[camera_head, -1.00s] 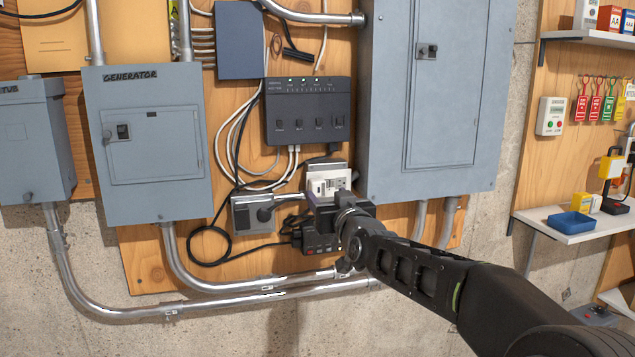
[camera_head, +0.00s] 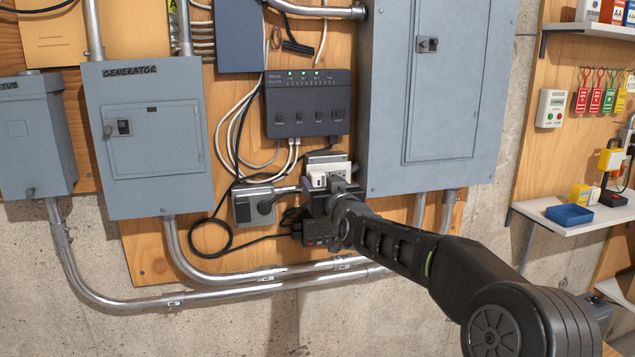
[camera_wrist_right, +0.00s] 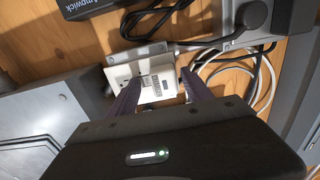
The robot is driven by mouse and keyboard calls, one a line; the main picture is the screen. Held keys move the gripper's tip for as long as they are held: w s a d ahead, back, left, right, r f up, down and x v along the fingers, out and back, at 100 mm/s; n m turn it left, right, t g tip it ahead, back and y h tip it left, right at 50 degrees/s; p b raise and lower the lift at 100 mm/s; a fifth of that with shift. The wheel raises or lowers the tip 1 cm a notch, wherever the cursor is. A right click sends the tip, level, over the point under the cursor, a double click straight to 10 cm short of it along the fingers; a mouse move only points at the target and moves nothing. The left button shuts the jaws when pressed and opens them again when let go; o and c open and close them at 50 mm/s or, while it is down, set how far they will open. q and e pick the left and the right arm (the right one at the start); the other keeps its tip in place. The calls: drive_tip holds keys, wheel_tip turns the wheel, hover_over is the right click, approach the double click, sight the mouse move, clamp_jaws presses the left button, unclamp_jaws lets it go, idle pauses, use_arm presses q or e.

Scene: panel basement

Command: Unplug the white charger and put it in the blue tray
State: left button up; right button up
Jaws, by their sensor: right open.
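The white charger (camera_head: 318,180) is plugged into the left part of a wall outlet plate (camera_head: 341,167) below the black hub box. It also shows in the right wrist view (camera_wrist_right: 160,86), beside the bare part of the plate (camera_wrist_right: 121,73). My right gripper (camera_head: 331,192) is just in front of and below the outlet, partly covering it. In the wrist view its two fingers (camera_wrist_right: 160,80) are open, one to each side of the charger; I cannot tell whether they touch it. The blue tray (camera_head: 570,214) sits on the lower right shelf and looks empty. My left gripper is not in view.
A grey box with a black plug (camera_head: 256,206) stands left of the outlet, with loose cables around it. A black adapter box (camera_head: 318,232) is below. The large grey panel (camera_head: 428,95) juts out at right. Yellow and black items stand beside the tray (camera_head: 596,195).

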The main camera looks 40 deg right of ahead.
drive_tip(key=shift+a, duration=0.3)
idle(0.9)
clamp_jaws()
idle(0.6)
idle(0.5)
drive_tip(key=shift+b+v, duration=0.65)
drive_tip(key=shift+v, duration=0.15)
drive_tip(key=shift+b+v, duration=0.95)
drive_tip(key=shift+v, duration=1.2)
drive_tip(key=shift+r, duration=0.1)
